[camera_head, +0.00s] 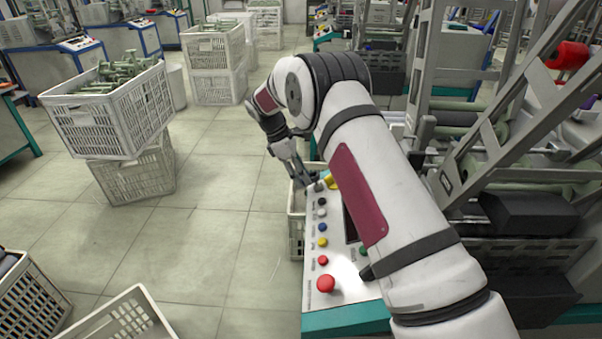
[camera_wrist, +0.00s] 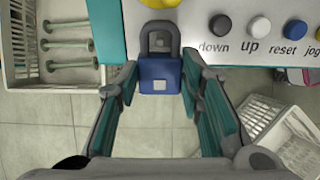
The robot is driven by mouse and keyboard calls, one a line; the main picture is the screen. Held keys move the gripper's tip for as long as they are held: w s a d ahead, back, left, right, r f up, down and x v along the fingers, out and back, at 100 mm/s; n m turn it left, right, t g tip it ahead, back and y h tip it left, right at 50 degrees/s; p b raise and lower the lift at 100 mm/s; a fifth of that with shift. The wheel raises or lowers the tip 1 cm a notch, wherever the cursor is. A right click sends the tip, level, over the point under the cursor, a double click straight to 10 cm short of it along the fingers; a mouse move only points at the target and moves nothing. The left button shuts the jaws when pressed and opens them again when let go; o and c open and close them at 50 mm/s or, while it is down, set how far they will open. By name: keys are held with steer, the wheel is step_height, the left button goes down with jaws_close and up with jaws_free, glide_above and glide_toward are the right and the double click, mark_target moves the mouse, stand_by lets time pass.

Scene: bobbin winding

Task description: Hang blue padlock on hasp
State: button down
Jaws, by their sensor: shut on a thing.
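The blue padlock (camera_wrist: 160,76) shows at the upper middle of the wrist view, upright in the picture, with its grey shackle pointing to the control panel. My gripper (camera_wrist: 159,88) is shut on it, with a fingertip on each side of the body. The shackle lies over the edge of the control panel (camera_wrist: 200,50). I cannot tell whether it passes through a hasp, and no hasp is clearly seen. In the head view my gripper (camera_head: 312,179) is at the far end of the panel, and the padlock cannot be made out there.
The panel carries several buttons, including a red one (camera_head: 325,284) and a blue reset button (camera_wrist: 295,29). A white crate with bobbins (camera_wrist: 65,60) is at the left of the wrist view, another crate (camera_wrist: 290,135) at the right. Stacked crates (camera_head: 110,110) stand left; floor between is clear.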

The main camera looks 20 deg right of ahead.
steer(key=shift+x, duration=0.95)
steer(key=shift+w+a+f+b, duration=0.15)
steer(key=shift+a+f+b, duration=0.05)
steer(key=shift+a+b, duration=0.2)
steer(key=shift+a, duration=0.1)
stand_by(0.6)
steer(key=c, duration=1)
jaws_free()
